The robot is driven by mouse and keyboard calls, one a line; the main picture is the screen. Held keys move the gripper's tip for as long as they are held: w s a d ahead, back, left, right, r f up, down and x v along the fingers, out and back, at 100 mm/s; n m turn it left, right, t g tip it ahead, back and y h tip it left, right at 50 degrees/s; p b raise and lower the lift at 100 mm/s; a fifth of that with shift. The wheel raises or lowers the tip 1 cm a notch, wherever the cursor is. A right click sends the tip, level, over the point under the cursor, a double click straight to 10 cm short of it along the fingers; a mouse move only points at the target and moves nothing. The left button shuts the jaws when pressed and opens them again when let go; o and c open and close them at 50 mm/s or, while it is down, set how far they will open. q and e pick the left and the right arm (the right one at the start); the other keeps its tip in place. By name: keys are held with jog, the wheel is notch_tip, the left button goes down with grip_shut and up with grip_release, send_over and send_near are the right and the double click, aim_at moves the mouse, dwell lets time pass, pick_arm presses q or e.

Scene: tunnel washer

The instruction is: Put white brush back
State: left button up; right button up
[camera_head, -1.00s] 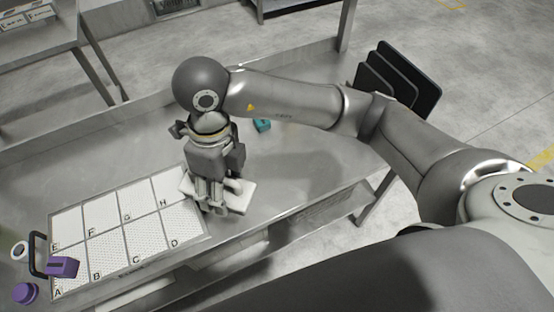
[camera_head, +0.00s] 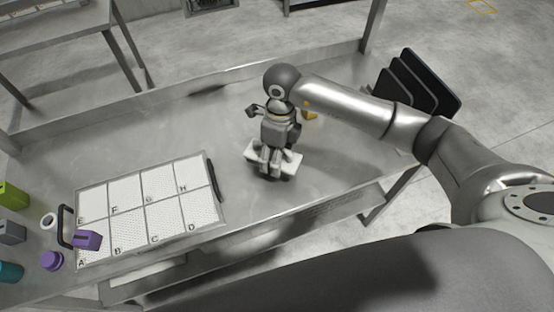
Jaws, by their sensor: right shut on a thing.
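My right gripper (camera_head: 268,170) points down over the metal table and is shut on the white brush (camera_head: 292,160). The brush shows as a pale flat block on both sides of the fingers. Its middle is hidden by the fingers. It is right of the white tray, clear of the tray's black right handle. I cannot tell whether the brush touches the table. The tray (camera_head: 151,239) has perforated cells lettered A to H. A purple block (camera_head: 88,240) is at the tray's left end, by cell A. My left gripper is not in view.
A purple round piece (camera_head: 51,261), a white ring (camera_head: 48,221), and green (camera_head: 12,196), grey (camera_head: 11,232) and teal (camera_head: 10,271) items are at the left. A yellow item (camera_head: 310,113) is behind my right gripper. Black upright panels (camera_head: 425,88) stand at the right end.

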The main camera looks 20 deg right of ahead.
notch_tip(320, 180, down, 3)
jog(key=shift+d+f, duration=0.1)
jog(key=shift+f, duration=0.05)
jog(key=shift+w, duration=0.1)
jog(key=shift+f, duration=0.2)
jog(key=o, duration=1.1)
jog(key=shift+r, duration=0.1)
